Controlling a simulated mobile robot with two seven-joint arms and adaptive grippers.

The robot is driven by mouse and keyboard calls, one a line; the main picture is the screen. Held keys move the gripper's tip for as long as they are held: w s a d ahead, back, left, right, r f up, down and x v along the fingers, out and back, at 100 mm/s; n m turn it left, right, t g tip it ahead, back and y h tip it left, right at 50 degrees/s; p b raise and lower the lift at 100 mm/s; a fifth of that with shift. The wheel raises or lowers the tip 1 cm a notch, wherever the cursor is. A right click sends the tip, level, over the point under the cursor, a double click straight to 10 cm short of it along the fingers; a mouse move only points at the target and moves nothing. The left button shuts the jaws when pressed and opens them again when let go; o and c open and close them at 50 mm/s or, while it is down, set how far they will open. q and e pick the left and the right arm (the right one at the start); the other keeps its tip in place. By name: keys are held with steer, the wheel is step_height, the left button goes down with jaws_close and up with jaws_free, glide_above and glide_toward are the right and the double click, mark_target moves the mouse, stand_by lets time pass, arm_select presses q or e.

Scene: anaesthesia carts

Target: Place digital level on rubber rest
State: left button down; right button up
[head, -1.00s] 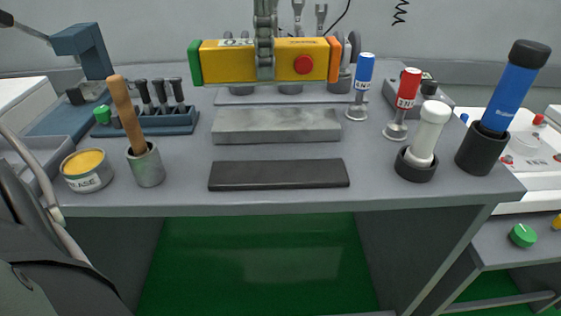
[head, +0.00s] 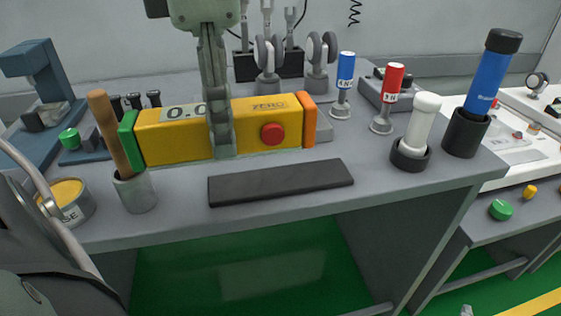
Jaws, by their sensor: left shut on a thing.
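The digital level (head: 183,135) is a yellow bar with a green left end, an orange right end, a display and a red button. My left gripper (head: 222,150) comes down from above, shut around the middle of the level. The rubber rest (head: 281,182) is a dark flat strip near the table's front edge, bare, just in front of and below the level in the picture.
A wooden-handled tool (head: 108,130) stands in a grey cup (head: 136,193) close to the level's green end. A grease tin (head: 71,203) is at front left. Blue and red stamps (head: 345,84), a white-handled tool (head: 422,125) and a blue cylinder (head: 488,85) stand to the right.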

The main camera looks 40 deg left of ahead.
arm_select(q)
steer(key=w+f, duration=0.1)
steer(key=w, duration=0.2)
steer(key=w+d+f, duration=0.1)
steer(key=w+f, duration=0.3)
steer(key=w, duration=0.1)
steer(key=shift+w+d+f, duration=0.15)
steer(key=shift+w+d, duration=0.1)
steer(key=shift+w, duration=0.05)
step_height(320, 180, down, 4)
steer(key=shift+r+b, duration=0.1)
steer(key=shift+b, duration=0.35)
arm_select(e)
steer(key=a+r, duration=0.1)
steer(key=a+r+t+y, duration=0.1)
steer(key=r, duration=0.1)
steer(key=w+a+r+t, duration=0.1)
steer(key=shift+r, duration=0.25)
steer(key=shift+y, duration=0.3)
arm_select(q)
steer(key=shift+f, duration=0.2)
steer(key=c, duration=1)
jaws_free()
arm_select(e)
steer(key=shift+a+r+t+y, duration=0.15)
steer(key=shift+a+r+t, duration=0.15)
steer(key=shift+r, duration=0.2)
steer(key=shift+a+r+t+y, duration=0.15)
steer(key=shift+r+t, duration=0.15)
steer(key=shift+r, duration=0.2)
